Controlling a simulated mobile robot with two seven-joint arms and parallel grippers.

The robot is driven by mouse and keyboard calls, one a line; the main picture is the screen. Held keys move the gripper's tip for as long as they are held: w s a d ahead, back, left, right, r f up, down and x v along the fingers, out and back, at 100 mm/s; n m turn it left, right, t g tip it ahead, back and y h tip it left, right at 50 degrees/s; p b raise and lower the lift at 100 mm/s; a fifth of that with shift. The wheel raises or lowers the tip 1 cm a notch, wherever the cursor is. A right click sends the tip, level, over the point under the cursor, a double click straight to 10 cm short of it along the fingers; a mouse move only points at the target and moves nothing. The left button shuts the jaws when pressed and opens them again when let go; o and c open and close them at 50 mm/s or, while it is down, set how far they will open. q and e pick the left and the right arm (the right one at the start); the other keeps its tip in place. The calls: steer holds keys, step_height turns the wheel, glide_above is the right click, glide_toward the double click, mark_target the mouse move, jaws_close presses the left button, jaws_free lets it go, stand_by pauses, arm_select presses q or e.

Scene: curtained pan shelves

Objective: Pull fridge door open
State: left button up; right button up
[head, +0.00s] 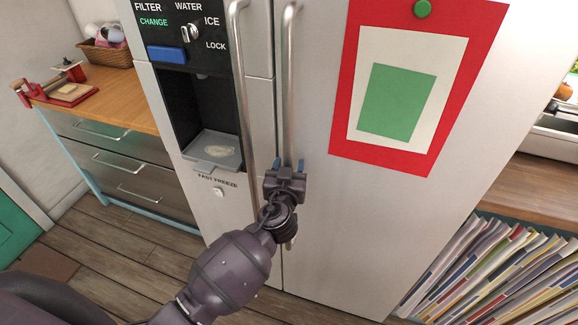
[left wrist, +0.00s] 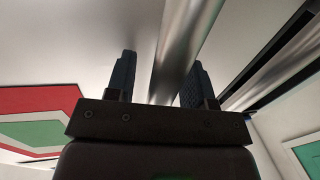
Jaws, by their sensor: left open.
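The fridge (head: 318,224) stands in front of me with its two doors shut side by side. Two long metal bar handles run up along the middle seam, a left handle (head: 240,85) and a right handle (head: 290,70). My left gripper (head: 289,163) is at the lower part of the right handle. It is open, and its two blue-grey fingers stand on either side of that bar. In the left wrist view the right handle (left wrist: 180,50) runs between the fingers (left wrist: 158,85), with a gap on the left side. My right gripper is not in view.
The left door has a water and ice dispenser (head: 213,150). A red-framed paper (head: 341,90) hangs on the right door under a green magnet (head: 422,9). A drawer cabinet (head: 120,158) stands left, a shelf of magazines (head: 490,265) right. Wooden floor (head: 110,250) is clear at lower left.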

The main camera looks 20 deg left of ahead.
arm_select(q)
jaws_close()
steer(key=shift+s, duration=0.1)
stand_by(0.3)
